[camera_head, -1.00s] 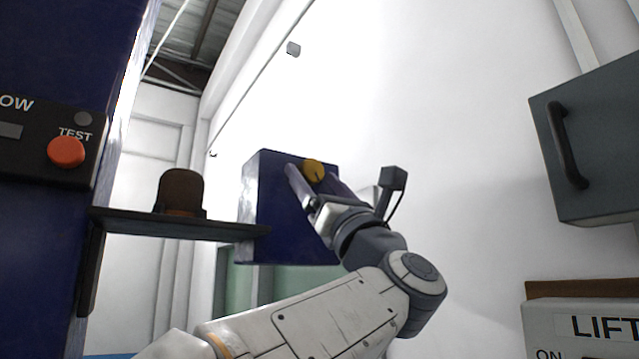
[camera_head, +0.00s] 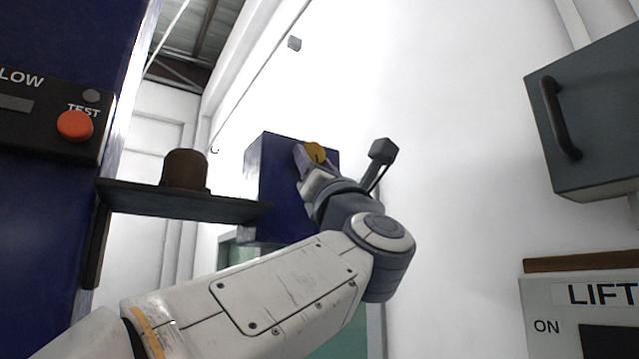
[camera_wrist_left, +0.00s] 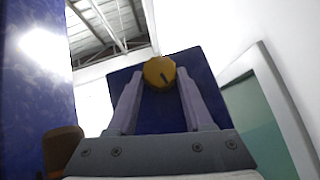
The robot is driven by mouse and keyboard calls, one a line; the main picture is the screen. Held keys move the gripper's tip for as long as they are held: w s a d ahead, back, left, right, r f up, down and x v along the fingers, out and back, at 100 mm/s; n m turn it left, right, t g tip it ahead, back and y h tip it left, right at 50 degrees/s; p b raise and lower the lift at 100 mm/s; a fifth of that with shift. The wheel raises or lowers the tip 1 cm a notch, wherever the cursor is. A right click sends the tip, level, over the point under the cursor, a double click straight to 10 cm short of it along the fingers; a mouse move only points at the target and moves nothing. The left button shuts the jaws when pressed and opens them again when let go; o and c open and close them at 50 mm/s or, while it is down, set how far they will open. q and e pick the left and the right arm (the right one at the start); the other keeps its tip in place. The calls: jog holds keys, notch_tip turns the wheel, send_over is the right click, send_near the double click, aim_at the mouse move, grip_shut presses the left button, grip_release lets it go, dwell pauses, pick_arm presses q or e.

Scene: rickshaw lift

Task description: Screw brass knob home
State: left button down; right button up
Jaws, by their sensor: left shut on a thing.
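The brass knob (camera_head: 315,152) is a round yellow disc on the front of a dark blue box (camera_head: 268,190) in the head view. In the left wrist view the knob (camera_wrist_left: 159,72) shows a dark mark on its face, with the blue box (camera_wrist_left: 150,115) behind it. My left gripper (camera_head: 308,160) is shut on the knob. In the left wrist view its two fingers (camera_wrist_left: 160,88) reach up to either side of the knob. How deep the knob sits is hidden from these angles. My right gripper is not in view.
A dark shelf (camera_head: 180,203) with a brown rounded object (camera_head: 185,170) juts out at left. A grey cabinet (camera_head: 590,130) and a LIFT panel (camera_head: 545,300) stand at right.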

pick_arm(q)
jog(key=m+h, duration=0.4)
jog(key=shift+s+a+r+m+t, duration=0.2)
jog(key=shift+m+t, duration=0.1)
jog(key=shift+m, duration=0.1)
jog(key=shift+m+h+p, duration=0.5)
jog(key=shift+m+h, duration=1.2)
jog(key=shift+m, duration=0.2)
jog(key=shift+c, duration=1.5)
grip_release()
jog(key=shift+s+f, duration=0.1)
